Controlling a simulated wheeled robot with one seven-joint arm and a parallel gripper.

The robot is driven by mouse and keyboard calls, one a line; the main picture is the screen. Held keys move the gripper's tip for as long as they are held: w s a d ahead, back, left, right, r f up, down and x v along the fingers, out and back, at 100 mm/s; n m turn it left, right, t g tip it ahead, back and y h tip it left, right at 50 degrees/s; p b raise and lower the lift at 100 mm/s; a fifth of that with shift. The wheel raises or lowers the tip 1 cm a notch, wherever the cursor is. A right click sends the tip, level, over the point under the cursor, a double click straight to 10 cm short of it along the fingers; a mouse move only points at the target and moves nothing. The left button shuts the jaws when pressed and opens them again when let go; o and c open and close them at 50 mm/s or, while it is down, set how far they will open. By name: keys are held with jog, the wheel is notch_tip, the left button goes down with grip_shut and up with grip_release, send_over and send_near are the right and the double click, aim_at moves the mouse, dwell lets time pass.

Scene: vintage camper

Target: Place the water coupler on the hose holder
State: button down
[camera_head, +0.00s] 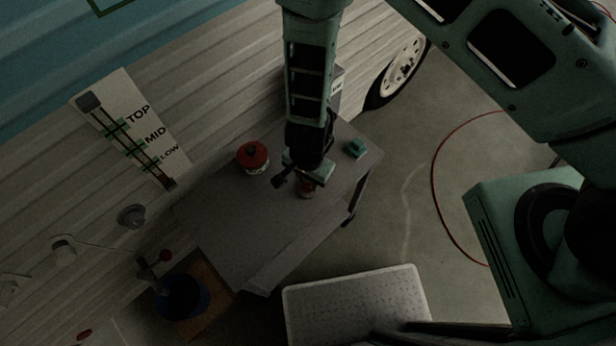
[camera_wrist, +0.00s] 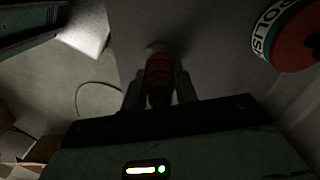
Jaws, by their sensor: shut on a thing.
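The water coupler (camera_wrist: 159,72), a short red and dark cylinder with a grey end, is between the two fingers of my gripper (camera_wrist: 160,92) in the wrist view. In the head view the coupler's red part (camera_head: 306,189) shows just below my gripper (camera_head: 303,182), over the grey table (camera_head: 235,225). My gripper is shut on the coupler. I cannot tell whether the coupler still touches the table. I cannot tell for sure which thing is the hose holder; round fittings (camera_head: 132,216) sit on the camper wall at the left.
A red polish tin (camera_head: 253,157) stands on the table left of my gripper, and a small green block (camera_head: 356,148) lies to its right. A blue round container (camera_head: 182,297) is at lower left. A white textured step (camera_head: 355,305) is below the table. A red hose (camera_head: 435,190) lies on the floor.

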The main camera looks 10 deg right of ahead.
jog(key=shift+f+b, duration=0.35)
jog(key=shift+f, duration=0.15)
jog(key=c, duration=1.1)
grip_release()
